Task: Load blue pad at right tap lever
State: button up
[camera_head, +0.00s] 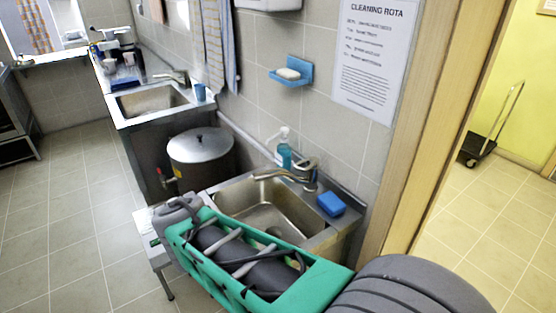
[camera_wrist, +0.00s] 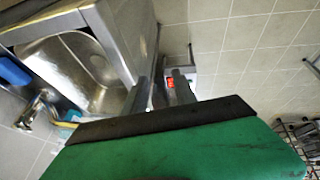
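A blue pad (camera_head: 331,204) lies on the right rim of the near sink, beside the right tap (camera_head: 301,177). The tap has a metal spout reaching left over the basin and a lever on top. In the wrist view the pad (camera_wrist: 13,72) is at the left edge and the tap (camera_wrist: 37,110) below it. My gripper (camera_wrist: 162,92) shows two grey fingers standing apart, with nothing seen held between them. It is away from the pad and tap, past the sink's edge. In the head view my arm hides the gripper.
The near sink (camera_head: 262,208) stands against the tiled wall. A lidded stockpot (camera_head: 200,158) is to its left. A soap bottle (camera_head: 284,150) stands behind the tap. A blue soap dish (camera_head: 291,74) hangs above. A door frame is at right; open floor lies left.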

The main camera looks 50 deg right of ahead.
jog(key=w+d+f+m+h, duration=0.1)
jog(key=w+d+h, duration=0.15)
jog(key=d, duration=0.75)
jog(key=n+g+h+p, duration=0.1)
jog(key=n+h+p, duration=0.3)
jog(key=h, duration=0.8)
send_near(300, 168)
jog(key=w+d, duration=0.1)
jog(key=d, duration=0.4)
jog(key=shift+w+d+f+n+b, duration=0.25)
jog(key=shift+d+f+n+b, duration=0.15)
jog(key=shift+d+n, duration=0.1)
jog(key=d, duration=0.2)
jog(key=d+p, duration=0.1)
jog(key=d, duration=0.1)
jog(key=w+d+p, duration=0.1)
jog(key=d, duration=0.2)
jog(key=shift+f, duration=0.35)
jog(key=shift+c, duration=0.3)
